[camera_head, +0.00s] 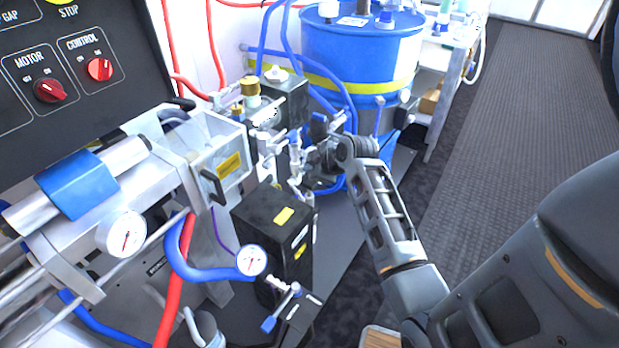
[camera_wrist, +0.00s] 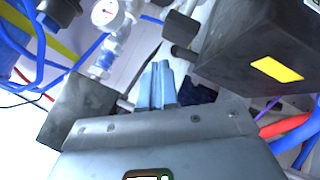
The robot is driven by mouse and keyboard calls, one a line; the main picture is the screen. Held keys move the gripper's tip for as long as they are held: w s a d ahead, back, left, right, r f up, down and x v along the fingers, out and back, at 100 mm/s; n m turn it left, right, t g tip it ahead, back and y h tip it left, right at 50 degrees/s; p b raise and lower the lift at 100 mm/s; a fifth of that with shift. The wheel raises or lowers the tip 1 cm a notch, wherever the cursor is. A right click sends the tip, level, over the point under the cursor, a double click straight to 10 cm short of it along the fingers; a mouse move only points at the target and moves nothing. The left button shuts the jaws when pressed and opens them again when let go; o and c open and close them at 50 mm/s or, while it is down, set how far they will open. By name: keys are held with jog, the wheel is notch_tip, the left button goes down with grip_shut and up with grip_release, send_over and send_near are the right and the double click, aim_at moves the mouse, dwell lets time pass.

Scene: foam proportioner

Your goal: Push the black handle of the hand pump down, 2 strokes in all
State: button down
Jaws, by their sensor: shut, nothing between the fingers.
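My gripper (camera_wrist: 158,68) shows in the wrist view as two pale blue-grey fingers side by side, shut with nothing between them. In the head view my gripper (camera_head: 318,158) is small and dark, among the fittings in front of the blue drum, and its fingertips are hard to make out. A short black cylindrical part (camera_wrist: 181,30) lies just beyond and to the right of the fingertips in the wrist view; it may be the pump's black handle, but I cannot tell for sure. Contact with it is not visible. The pump body cannot be clearly told from the surrounding fittings.
A black box with yellow labels (camera_head: 275,232) stands left of my arm; it also shows close by in the wrist view (camera_wrist: 235,50). A gauge with a metal fitting (camera_wrist: 108,14) and blue hoses are near. The blue drum (camera_head: 350,50) stands behind. Floor at right is clear.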

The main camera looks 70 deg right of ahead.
aim_at(311, 183)
jog(key=shift+r+p, duration=1.25)
jog(key=shift+r, duration=0.55)
dwell(1.1)
